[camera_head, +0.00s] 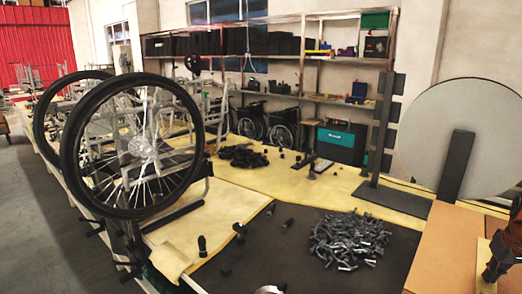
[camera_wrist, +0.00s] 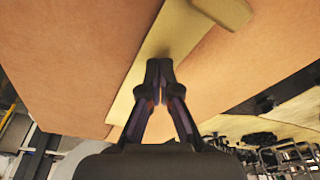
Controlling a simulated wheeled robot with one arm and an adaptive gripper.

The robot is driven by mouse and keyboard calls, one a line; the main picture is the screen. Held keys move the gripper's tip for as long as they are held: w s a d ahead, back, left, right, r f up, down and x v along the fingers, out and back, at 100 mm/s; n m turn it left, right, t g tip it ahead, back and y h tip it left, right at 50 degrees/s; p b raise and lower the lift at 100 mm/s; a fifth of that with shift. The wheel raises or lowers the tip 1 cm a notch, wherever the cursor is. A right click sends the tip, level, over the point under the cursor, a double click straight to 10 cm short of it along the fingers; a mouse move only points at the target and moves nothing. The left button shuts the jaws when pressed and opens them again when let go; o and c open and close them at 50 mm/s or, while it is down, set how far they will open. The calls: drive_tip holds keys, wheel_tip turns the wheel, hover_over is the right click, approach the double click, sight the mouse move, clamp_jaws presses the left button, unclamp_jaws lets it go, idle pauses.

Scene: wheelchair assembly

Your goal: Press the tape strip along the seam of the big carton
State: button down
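The big carton (camera_head: 440,247) is brown cardboard at the right edge of the head view. It fills much of the wrist view (camera_wrist: 75,65) as well. The tape strip (camera_wrist: 183,32) is a yellowish band running diagonally along the carton's top face in the wrist view. In the head view the strip (camera_head: 486,262) shows partly beside my gripper (camera_head: 490,273), which is cut off by the right edge. In the wrist view my gripper (camera_wrist: 158,68) has its fingertips together over the strip, with nothing seen between them. I cannot tell whether the tips touch the tape.
A yellow piece (camera_wrist: 224,10) sits at the strip's upper end. A large grey disc (camera_head: 470,135) on a dark post stands behind the carton. A pile of metal parts (camera_head: 348,238) lies on the dark mat to the left. A wheelchair wheel (camera_head: 130,145) stands at far left.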

drive_tip(key=shift+f+b, duration=0.3)
drive_tip(key=shift+f, duration=0.2)
idle(0.7)
drive_tip(key=shift+r+p, duration=0.75)
drive_tip(key=shift+r, duration=2.75)
